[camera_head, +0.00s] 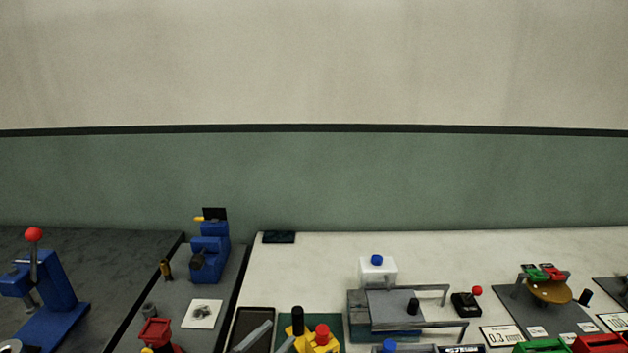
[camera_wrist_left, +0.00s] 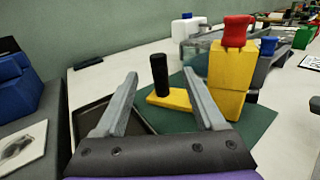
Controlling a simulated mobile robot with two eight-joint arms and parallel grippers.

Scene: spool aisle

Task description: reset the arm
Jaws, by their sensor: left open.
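My left gripper (camera_head: 267,335) shows at the bottom edge of the head view, as two grey fingers. In the left wrist view my left gripper (camera_wrist_left: 160,76) has its fingers spread wide, open with nothing between the pads. Beyond the fingers stands a yellow fixture (camera_wrist_left: 231,75) with a red knob on top and a black upright post (camera_wrist_left: 159,70) on its low yellow foot. The post appears between the fingers, but I see no contact. The same yellow fixture (camera_head: 319,345) shows at the bottom of the head view, partly cut off. My right gripper is not in view.
A dark tray (camera_head: 250,314) lies left of the fixture on a white bench. A blue machine (camera_head: 209,250) stands farther left, and a blue press (camera_head: 60,285) at far left. A grey metal fixture (camera_head: 388,305) and a black joystick box (camera_head: 466,304) stand to the right.

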